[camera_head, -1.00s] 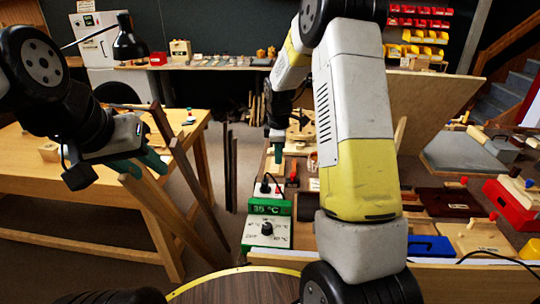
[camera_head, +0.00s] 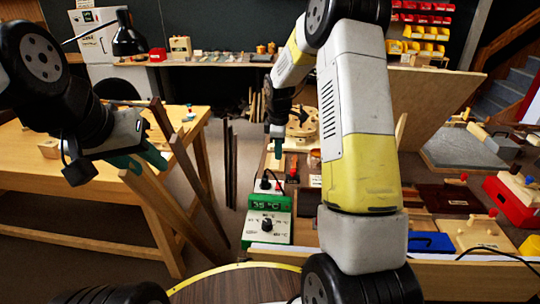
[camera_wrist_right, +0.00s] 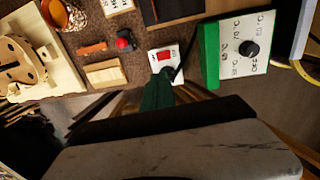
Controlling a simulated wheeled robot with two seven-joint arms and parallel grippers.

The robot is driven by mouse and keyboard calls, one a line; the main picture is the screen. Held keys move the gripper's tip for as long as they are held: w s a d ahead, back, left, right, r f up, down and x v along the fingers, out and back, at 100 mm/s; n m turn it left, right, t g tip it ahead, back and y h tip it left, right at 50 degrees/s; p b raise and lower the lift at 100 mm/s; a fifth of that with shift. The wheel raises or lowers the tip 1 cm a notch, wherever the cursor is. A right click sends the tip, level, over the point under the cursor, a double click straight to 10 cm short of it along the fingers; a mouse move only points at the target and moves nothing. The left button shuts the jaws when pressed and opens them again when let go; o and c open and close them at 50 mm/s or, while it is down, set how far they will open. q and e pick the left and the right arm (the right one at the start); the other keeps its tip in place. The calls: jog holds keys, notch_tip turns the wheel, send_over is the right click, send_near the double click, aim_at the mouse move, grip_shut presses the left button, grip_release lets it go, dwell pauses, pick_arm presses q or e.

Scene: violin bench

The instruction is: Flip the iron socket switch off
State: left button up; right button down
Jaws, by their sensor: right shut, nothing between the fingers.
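The iron socket is a small white block with a red rocker switch (camera_wrist_right: 165,57), seen in the right wrist view with a dark cable at its right side. In the head view the socket (camera_head: 263,187) is small, beside a black plug, behind the green control box. I cannot tell the rocker's on or off position. My right gripper (camera_head: 278,150) is shut and empty, pointing down above the bench. In the right wrist view its green fingertips (camera_wrist_right: 158,82) appear just below the switch; contact cannot be told. My left gripper (camera_head: 140,163) is open and empty at the left.
The green control box (camera_wrist_right: 209,55) with a white dial face stands close beside the socket. A red-topped button (camera_wrist_right: 124,42), wooden blocks and a round wooden piece (camera_wrist_right: 17,62) lie nearby. Wooden boards (camera_head: 165,205) lean below my left gripper.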

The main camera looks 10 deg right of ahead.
aim_at(278, 183)
jog(key=f, duration=0.4)
jog(key=w+f, duration=0.1)
jog(key=f, duration=0.7)
jog(key=shift+w+d, duration=0.2)
jog(key=shift+f, duration=0.4)
